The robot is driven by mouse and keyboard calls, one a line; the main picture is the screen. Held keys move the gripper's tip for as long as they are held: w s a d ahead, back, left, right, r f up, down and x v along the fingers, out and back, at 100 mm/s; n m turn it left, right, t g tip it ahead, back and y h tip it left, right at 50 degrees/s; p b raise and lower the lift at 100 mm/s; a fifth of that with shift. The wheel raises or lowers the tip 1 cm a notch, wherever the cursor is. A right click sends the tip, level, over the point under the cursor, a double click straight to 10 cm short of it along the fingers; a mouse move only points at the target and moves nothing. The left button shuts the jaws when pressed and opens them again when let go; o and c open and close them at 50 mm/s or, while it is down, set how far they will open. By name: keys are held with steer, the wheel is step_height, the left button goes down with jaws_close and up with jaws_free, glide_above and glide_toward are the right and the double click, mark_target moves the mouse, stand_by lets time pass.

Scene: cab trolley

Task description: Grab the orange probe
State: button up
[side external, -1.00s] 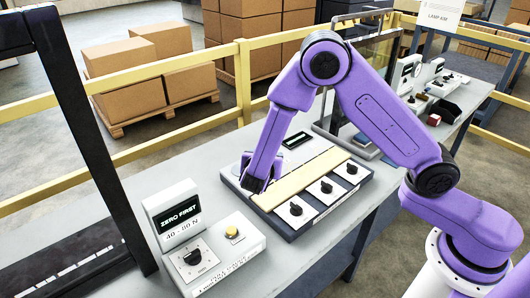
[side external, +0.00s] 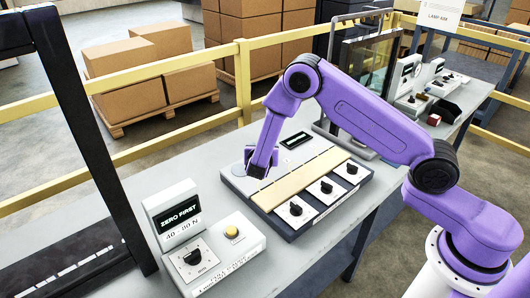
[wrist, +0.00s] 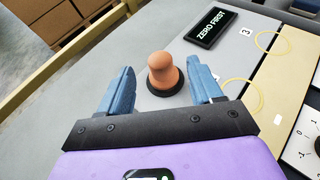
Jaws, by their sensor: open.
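The orange probe (wrist: 163,70) is a rounded, knob-like piece standing upright on a dark round base in the wrist view. My gripper (wrist: 161,77) is open, with one blue finger on each side of the probe and a visible gap to each. The probe appears slightly beyond the line between the fingers. In the side view my gripper (side external: 260,170) is over the far left part of the grey panel (side external: 235,178). The probe cannot be made out there.
A small display reading ZERO FIRST (wrist: 211,27) lies right of the probe. A tan strip (side external: 300,172) and several black knobs line the panel. A control box with a yellow button (side external: 231,232) stands at the front left. A dark frame (side external: 85,130) rises at left.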

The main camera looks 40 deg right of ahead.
steer(key=shift+x, duration=2.75)
steer(key=shift+r, duration=0.1)
steer(key=c, duration=1.1)
